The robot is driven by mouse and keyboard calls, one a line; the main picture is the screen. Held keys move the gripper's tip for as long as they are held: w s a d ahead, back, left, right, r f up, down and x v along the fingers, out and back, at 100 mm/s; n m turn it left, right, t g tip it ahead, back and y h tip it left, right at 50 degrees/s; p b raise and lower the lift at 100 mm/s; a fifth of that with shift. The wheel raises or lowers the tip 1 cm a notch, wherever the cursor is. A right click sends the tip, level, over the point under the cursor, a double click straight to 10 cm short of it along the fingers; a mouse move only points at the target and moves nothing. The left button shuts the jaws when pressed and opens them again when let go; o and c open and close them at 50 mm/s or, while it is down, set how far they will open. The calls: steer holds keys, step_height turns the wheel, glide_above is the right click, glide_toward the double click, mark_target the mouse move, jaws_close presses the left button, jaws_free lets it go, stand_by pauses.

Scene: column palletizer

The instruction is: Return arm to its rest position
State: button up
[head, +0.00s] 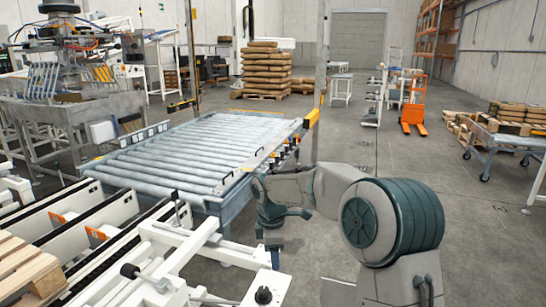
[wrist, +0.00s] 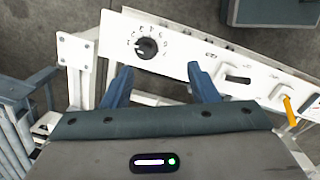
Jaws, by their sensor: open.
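My gripper (wrist: 160,80) is open and empty in the wrist view, its two blue fingers apart. Beyond the fingers is a white control panel (wrist: 185,65) with a black rotary knob (wrist: 146,48), dark switches and a yellow lever (wrist: 290,108). I cannot tell whether the fingers touch the panel. In the head view my arm (head: 335,185) reaches forward and left from its large shoulder joint, bent, with its wrist pointing down beside the roller conveyor (head: 180,155). The fingertips are hard to make out there.
White machine frames (head: 195,250) stand close at the front left, with a wooden pallet (head: 25,270) at the edge. Stacked sacks (head: 265,68) stand at the back. An orange pallet jack (head: 413,105) and a cart (head: 500,140) stand right. The floor right of my arm is clear.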

steer(key=s+d+r+m+t+p, duration=0.1)
steer(key=s+d+r+m, duration=0.35)
steer(key=s, duration=0.25)
steer(key=s+d+r+m+p, duration=0.1)
steer(key=s+d+r+m, duration=0.35)
steer(key=s, duration=0.35)
steer(key=s+d+m, duration=0.2)
steer(key=s+m, duration=0.2)
steer(key=s, duration=0.3)
steer(key=s+d+f+m+t, duration=0.1)
steer(key=s+d+m, duration=0.2)
steer(key=s+m, duration=0.2)
steer(key=shift+s+d+f+m+y+p, duration=0.15)
steer(key=shift+s+d+m+y+p, duration=0.2)
steer(key=shift+s, duration=0.65)
